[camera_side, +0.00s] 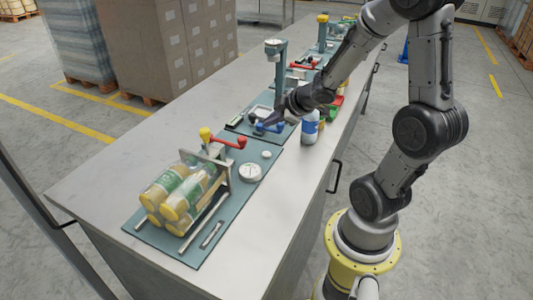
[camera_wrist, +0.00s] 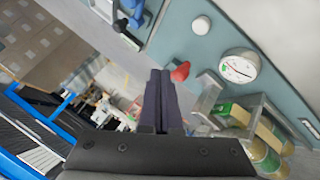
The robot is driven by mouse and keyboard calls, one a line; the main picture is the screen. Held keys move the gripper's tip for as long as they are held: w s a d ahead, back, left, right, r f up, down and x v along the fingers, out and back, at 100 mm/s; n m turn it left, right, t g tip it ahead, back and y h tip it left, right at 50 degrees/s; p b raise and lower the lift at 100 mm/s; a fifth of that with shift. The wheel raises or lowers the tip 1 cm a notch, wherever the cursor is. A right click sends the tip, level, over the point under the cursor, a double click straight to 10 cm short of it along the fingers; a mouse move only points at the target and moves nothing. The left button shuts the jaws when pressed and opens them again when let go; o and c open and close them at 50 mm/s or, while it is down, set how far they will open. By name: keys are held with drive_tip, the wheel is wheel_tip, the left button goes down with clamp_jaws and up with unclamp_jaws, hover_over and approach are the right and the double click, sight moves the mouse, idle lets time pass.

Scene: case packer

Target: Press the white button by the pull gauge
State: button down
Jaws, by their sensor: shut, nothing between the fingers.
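The white button (camera_side: 266,155) is a small round cap on the teal mat, just behind the round white gauge (camera_side: 250,172). In the wrist view the white button (camera_wrist: 201,25) shows at the upper right, apart from my fingers, and the gauge (camera_wrist: 239,67) with its dial and needle lies below and right of it. My gripper (camera_wrist: 160,75) is shut and empty, its two dark fingers side by side. In the side view my gripper (camera_side: 273,119) is beyond the button, close to a blue handle. It is not touching the button.
A red-knobbed lever (camera_side: 242,142) stands beside the button, and a clamp fixture holds several yellow-capped jars (camera_side: 175,194) nearer the camera. A blue-and-white bottle (camera_side: 310,127) stands to the right of the mat. The bench's left side (camera_side: 130,165) is clear.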

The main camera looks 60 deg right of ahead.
sight(270, 155)
drive_tip(key=shift+f, duration=4)
drive_tip(key=shift+f, duration=0.1)
drive_tip(key=shift+f, duration=0.3)
drive_tip(key=shift+f, duration=0.5)
drive_tip(key=shift+r, duration=0.9)
drive_tip(key=shift+r, duration=2.55)
